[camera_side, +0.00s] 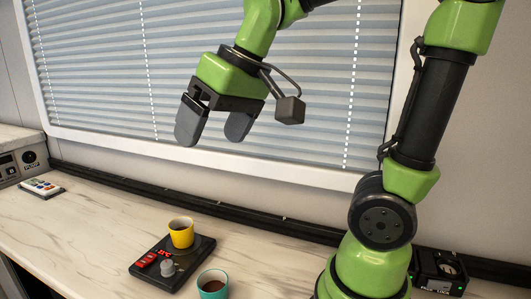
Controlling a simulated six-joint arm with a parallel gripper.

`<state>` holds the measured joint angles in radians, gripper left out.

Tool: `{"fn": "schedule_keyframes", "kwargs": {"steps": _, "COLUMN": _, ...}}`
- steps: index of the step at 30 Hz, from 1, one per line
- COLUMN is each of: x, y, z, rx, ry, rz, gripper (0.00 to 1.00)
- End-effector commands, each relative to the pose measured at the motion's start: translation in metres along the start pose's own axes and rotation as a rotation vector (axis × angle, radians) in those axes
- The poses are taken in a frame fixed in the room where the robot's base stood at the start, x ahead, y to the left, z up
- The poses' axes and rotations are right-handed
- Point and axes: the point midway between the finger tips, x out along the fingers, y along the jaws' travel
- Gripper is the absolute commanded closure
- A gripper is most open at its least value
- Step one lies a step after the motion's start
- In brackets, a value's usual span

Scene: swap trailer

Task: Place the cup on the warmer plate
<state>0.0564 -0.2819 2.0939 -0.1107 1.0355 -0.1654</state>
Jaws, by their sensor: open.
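A yellow cup (181,232) stands upright on the back part of a black warmer plate (147,272), which has a red display, a red switch and a grey knob. A teal cup (213,284) with dark liquid stands upright at the warmer's front right; I cannot tell whether it touches the warmer or only overlaps it in the picture. My gripper (213,130) is open and empty, its two dark fingers apart, well above the counter and in front of the window blind.
The marble-patterned counter (100,225) is clear left of the warmer. A black device (438,270) stands at right. A dark rail runs along the wall.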

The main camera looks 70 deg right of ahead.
Motion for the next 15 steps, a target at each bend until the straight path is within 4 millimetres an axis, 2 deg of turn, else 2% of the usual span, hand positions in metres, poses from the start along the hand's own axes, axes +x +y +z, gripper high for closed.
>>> {"fn": "schedule_keyframes", "kwargs": {"steps": 1, "x": -0.009, "y": -0.001, "z": 0.018, "rx": 0.016, "ry": 0.036, "rz": -0.023, "gripper": 0.13}}
{"fn": "schedule_keyframes", "kwargs": {"steps": 3, "x": -0.015, "y": -0.001, "z": 0.04, "rx": 0.046, "ry": 0.073, "rz": -0.05, "gripper": 0.13}}
{"fn": "schedule_keyframes", "kwargs": {"steps": 6, "x": -0.018, "y": 0.0, "z": 0.065, "rx": 0.08, "ry": 0.112, "rz": -0.083, "gripper": 0.13}}
{"fn": "schedule_keyframes", "kwargs": {"steps": 10, "x": -0.017, "y": 0.002, "z": 0.082, "rx": 0.107, "ry": 0.14, "rz": -0.109, "gripper": 0.13}}
{"fn": "schedule_keyframes", "kwargs": {"steps": 15, "x": -0.017, "y": 0.003, "z": 0.087, "rx": 0.117, "ry": 0.146, "rz": -0.116, "gripper": 0.13}}
